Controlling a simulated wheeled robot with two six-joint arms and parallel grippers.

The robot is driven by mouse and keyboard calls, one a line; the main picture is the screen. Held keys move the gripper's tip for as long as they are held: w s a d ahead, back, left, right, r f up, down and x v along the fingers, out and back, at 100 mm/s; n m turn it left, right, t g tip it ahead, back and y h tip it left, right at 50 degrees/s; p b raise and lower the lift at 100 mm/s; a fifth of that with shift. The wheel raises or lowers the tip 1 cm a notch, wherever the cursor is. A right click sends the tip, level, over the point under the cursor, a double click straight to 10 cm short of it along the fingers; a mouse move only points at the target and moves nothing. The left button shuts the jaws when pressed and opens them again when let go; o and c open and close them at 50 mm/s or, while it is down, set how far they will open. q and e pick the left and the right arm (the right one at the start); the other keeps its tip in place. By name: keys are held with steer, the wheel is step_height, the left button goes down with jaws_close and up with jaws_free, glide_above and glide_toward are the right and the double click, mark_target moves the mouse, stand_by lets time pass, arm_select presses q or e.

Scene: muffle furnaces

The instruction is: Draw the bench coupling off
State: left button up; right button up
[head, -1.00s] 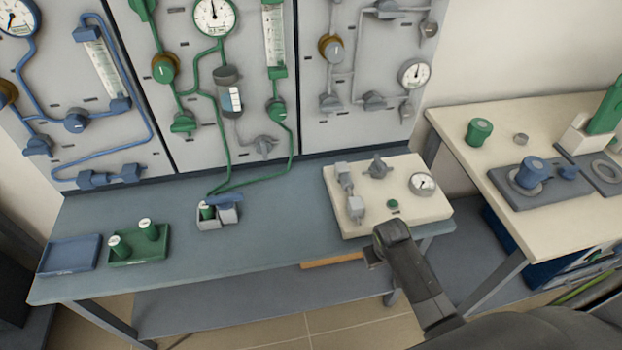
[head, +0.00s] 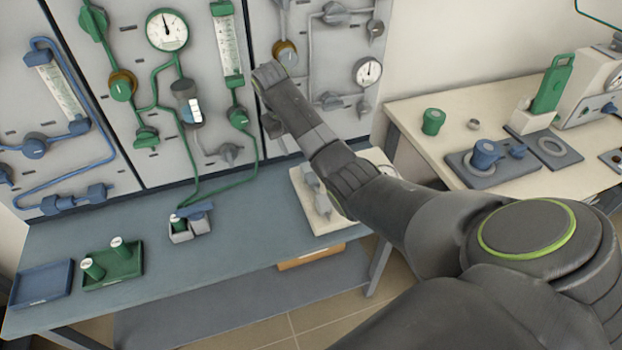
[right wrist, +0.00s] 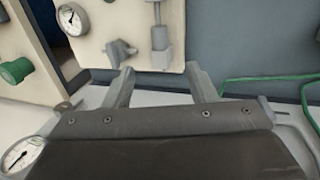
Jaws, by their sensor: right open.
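A grey two-part fitting (head: 318,190), which looks like the bench coupling, sits on the white block (head: 301,203) on the bench. My right arm partly covers the block in the head view. My right gripper (head: 270,122) is near the wall panels in the head view. In the right wrist view its fingers (right wrist: 162,88) are apart, with nothing between them. My left gripper is not in view.
A small holder (head: 190,226) with green and blue parts stands on the bench at the green hose's end. A green tray (head: 118,268) with two green cylinders and a blue tray (head: 42,283) lie left. Gauge panels stand behind. A cream table (head: 455,120) is at right.

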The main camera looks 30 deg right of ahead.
steer(key=b, duration=0.3)
glide_toward(312, 179)
steer(key=x, duration=0.9)
steer(key=shift+s+d+f, duration=0.1)
steer(key=shift+s+f, duration=0.05)
steer(key=shift+f, duration=0.25)
jaws_close()
